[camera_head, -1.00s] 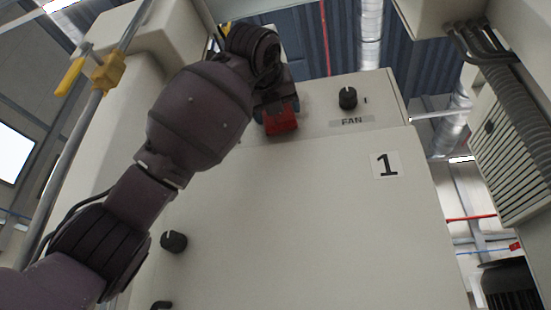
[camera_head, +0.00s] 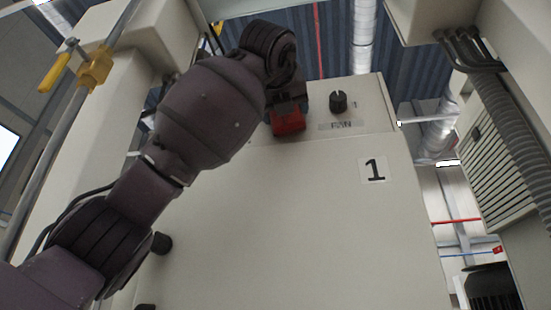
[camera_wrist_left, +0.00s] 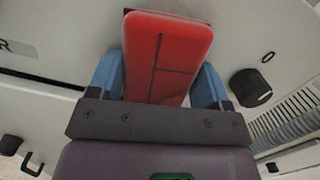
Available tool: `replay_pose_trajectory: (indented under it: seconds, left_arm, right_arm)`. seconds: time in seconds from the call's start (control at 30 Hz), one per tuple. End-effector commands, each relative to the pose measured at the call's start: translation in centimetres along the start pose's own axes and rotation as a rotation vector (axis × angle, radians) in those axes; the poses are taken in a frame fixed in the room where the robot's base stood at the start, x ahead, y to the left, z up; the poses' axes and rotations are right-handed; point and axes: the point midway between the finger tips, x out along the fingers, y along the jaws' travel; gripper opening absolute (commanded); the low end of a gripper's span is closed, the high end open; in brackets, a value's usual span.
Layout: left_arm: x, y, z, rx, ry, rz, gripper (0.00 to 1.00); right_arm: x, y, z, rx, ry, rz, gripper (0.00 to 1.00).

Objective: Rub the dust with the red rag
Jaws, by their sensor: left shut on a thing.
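The red rag (camera_head: 288,122) is a small red block-like pad at the upper part of the machine's pale front panel, left of the FAN knob. My left gripper (camera_head: 287,106) is shut on it. In the left wrist view the red rag (camera_wrist_left: 168,50) fills the space between the two blue fingers of my left gripper (camera_wrist_left: 160,78). The rag is at or very near the panel face; I cannot tell whether it touches. I cannot make out any dust; the rag and arm hide part of the panel. My right gripper is not in view.
The black FAN knob (camera_head: 338,102) sticks out just right of the rag; it also shows in the wrist view (camera_wrist_left: 250,87). Another black knob (camera_head: 161,243) sits lower left. A pipe with a yellow valve handle (camera_head: 55,73) stands at left. The panel below the rag is clear.

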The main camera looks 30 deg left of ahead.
Motion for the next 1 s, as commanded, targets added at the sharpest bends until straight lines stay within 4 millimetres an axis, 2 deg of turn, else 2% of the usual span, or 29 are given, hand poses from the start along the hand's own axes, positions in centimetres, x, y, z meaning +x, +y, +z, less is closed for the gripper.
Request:
replay_pose_trajectory:
  seconds: [0.23, 0.63, 0.83, 1.0]
  left_arm:
    - [0.0, -0.8, -0.1, -0.001, 0.000, 0.000, 0.53]
    - [0.2, -3.5, -0.7, 0.000, 0.001, 0.000, 0.53]
    - [0.4, -3.7, -0.8, -0.002, 0.000, 0.001, 0.53]
    - [0.4, -3.0, -0.7, -0.002, 0.001, 0.002, 0.53]
  right_arm:
    - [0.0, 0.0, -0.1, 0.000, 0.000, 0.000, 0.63]
    - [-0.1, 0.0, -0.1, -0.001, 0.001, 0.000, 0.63]
    - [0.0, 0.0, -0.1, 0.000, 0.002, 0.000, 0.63]
    - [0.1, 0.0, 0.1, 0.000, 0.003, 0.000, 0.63]
